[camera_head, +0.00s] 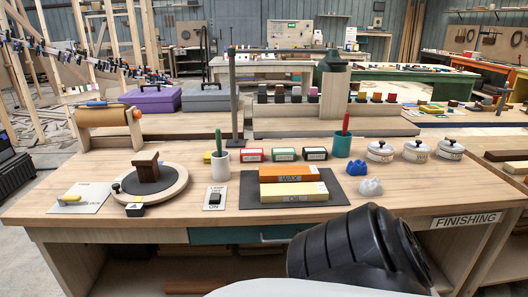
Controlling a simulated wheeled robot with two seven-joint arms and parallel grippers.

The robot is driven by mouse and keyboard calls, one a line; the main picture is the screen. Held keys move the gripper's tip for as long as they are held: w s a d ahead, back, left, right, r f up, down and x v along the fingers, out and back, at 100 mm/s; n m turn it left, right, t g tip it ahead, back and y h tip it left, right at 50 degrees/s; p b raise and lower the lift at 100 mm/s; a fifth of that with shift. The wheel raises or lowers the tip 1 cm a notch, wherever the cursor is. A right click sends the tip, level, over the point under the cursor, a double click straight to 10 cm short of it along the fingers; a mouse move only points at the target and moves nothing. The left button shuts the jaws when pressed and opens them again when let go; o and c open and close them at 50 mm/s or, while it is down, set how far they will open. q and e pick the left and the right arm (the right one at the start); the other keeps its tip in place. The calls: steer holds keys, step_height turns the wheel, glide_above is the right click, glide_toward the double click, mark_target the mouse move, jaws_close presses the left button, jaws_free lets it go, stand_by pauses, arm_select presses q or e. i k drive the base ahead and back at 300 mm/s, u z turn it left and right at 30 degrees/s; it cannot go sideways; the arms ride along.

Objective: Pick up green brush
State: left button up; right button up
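A thin green-handled item (219,142), which looks like the green brush, stands upright in a white cup (221,166) left of centre on the workbench. Only its green upper part shows; its lower end is hidden inside the cup. A red-handled item (345,122) stands in a teal cup (342,146) to the right. Neither of my grippers can be made out in the view. A black, rounded part of my own body shows at the bottom right, in front of the bench, well apart from the white cup.
Labelled blocks (290,190) lie on a dark mat (246,195) right of the white cup. A switch plate (215,199) lies in front of it, a round turntable (168,190) to its left.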

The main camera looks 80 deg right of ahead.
mark_target(218, 133)
steer(key=z, duration=1.7)
steer(key=k, duration=0.5)
steer(key=u, duration=1.2)
steer(key=i, duration=1.4)
steer(key=z, duration=0.7)
